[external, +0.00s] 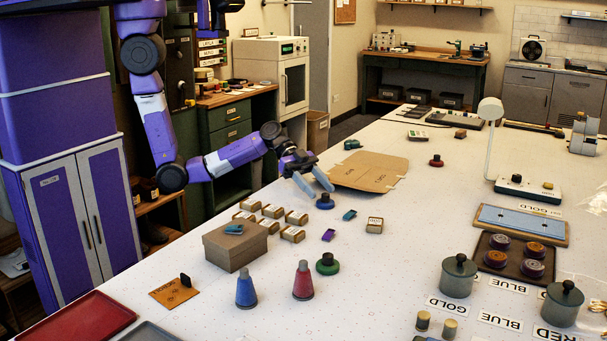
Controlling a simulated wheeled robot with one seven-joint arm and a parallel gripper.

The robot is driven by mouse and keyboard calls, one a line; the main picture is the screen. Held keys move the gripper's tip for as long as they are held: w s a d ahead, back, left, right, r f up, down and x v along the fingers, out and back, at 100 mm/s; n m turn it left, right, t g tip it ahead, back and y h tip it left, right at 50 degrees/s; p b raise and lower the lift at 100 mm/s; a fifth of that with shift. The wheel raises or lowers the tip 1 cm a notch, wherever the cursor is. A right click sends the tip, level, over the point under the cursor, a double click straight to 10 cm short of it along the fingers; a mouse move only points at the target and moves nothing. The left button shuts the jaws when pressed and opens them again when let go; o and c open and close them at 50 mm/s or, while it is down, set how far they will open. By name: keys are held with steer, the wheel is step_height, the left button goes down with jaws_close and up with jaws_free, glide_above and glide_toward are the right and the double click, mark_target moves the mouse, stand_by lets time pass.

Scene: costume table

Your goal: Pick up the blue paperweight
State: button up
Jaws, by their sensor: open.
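The blue paperweight (325,203), a low round blue disc with a dark knob on top, stands upright on the white table (385,230). My gripper (321,191) is open and points down at an angle just above and behind the paperweight. Its two pale fingers are apart, with their tips close to the knob. I cannot tell from this one view whether the fingers touch the knob or straddle it. Nothing is held between them.
A flat brown cardboard piece (368,171) lies right behind the gripper. Several small labelled boxes (292,234) stand front left, near a brown box (235,246). A green paperweight (328,264) is nearer the camera; a red one (436,161) is farther right. Table right of the paperweight is mostly clear.

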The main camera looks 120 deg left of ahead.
steer(key=shift+x, duration=1.1)
jaws_close()
steer(key=shift+r, duration=0.2)
